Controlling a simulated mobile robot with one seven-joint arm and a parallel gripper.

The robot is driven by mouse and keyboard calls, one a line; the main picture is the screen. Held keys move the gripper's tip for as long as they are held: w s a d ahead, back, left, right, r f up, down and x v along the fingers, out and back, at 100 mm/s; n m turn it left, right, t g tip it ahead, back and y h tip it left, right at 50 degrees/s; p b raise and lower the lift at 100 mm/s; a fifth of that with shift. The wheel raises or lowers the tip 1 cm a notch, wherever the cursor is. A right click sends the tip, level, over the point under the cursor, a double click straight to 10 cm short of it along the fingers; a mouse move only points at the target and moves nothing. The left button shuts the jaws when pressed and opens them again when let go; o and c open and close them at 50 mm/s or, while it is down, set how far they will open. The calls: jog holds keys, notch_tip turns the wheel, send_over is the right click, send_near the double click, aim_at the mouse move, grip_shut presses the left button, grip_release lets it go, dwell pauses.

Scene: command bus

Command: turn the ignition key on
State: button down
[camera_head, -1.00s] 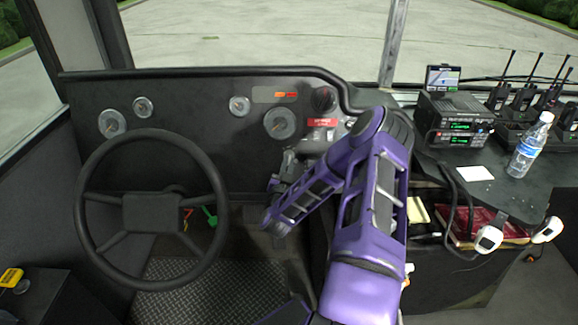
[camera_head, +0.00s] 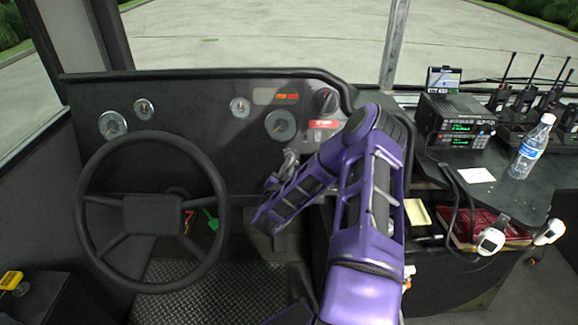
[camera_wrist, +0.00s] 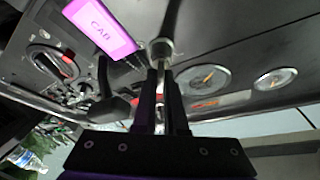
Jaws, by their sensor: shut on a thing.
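The ignition key (camera_wrist: 160,84) shows in the wrist view as a thin light strip between the two dark fingers of my gripper (camera_wrist: 160,76). My gripper is shut on it. Just beyond the fingertips is the round metal ignition lock (camera_wrist: 161,48) on the dash panel. The fingers hide most of the key, and its turn angle cannot be told.
A red label (camera_head: 323,124) and a dark rotary knob (camera_head: 326,100) sit close above my gripper. The steering wheel (camera_head: 151,281) stands to the left. A radio (camera_head: 452,115) and a water bottle (camera_head: 531,148) are on the right console.

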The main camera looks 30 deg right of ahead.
jog(key=c, duration=1)
grip_release()
jog(key=shift+o, duration=0.2)
jog(key=b+v, duration=0.1)
jog(key=v, duration=1.6)
jog(key=shift+s, duration=0.2)
jog(key=shift+a, duration=0.1)
